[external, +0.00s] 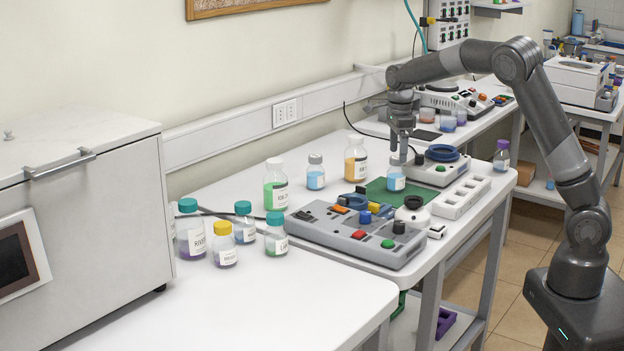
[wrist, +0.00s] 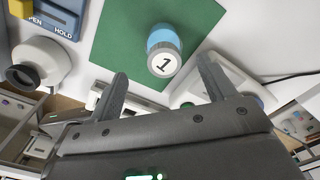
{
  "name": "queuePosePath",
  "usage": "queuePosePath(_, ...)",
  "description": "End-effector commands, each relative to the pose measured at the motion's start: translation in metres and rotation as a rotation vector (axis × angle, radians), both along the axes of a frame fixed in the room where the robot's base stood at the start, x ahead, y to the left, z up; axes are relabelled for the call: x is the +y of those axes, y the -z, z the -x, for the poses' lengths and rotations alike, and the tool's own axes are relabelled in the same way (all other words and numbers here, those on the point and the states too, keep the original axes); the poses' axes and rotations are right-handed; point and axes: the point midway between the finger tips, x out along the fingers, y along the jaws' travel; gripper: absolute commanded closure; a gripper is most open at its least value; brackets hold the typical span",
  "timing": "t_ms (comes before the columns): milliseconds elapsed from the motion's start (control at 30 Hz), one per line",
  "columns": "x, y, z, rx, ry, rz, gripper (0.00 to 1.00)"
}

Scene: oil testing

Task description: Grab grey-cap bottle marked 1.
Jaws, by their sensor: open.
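The grey-cap bottle (wrist: 164,64) has a white top marked 1 and blue contents. It stands on the green mat (wrist: 110,45), seen from above in the wrist view. In the external view the bottle (external: 396,178) is on the mat (external: 377,198), just below my gripper (external: 403,157). In the wrist view my gripper (wrist: 160,82) is open, with the bottle's cap showing between and a little beyond its two fingertips. Nothing is held. Whether a finger touches the bottle cannot be told.
A grey control box (external: 345,232) with coloured buttons and a white round device (external: 412,213) stand in front of the mat. A white block (external: 461,196) lies to the right. Another grey-cap bottle (external: 316,172) and an orange bottle (external: 355,158) stand behind left.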

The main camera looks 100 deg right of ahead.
Motion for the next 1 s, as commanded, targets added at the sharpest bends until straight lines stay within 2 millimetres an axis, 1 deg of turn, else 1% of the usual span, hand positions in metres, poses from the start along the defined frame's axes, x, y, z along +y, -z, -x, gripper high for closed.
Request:
queuePosePath(33,0.000,0.007,0.001,0.001,0.000,-0.002,0.24)
queuePosePath(100,0.000,0.013,0.001,0.000,0.000,-0.001,0.24)
queuePosePath(267,-0.001,0.025,0.001,0.001,-0.001,-0.001,0.24)
queuePosePath(400,-0.006,0.047,0.001,0.001,-0.001,-0.002,0.24)
queuePosePath(533,-0.006,0.063,0.000,0.000,-0.002,-0.001,0.24)
queuePosePath(667,-0.006,0.069,0.000,-0.001,-0.003,0.000,0.24)
queuePosePath(867,-0.006,0.069,0.000,-0.001,-0.003,0.000,0.25)
queuePosePath(1000,-0.006,0.069,0.000,-0.001,-0.003,0.000,0.36)
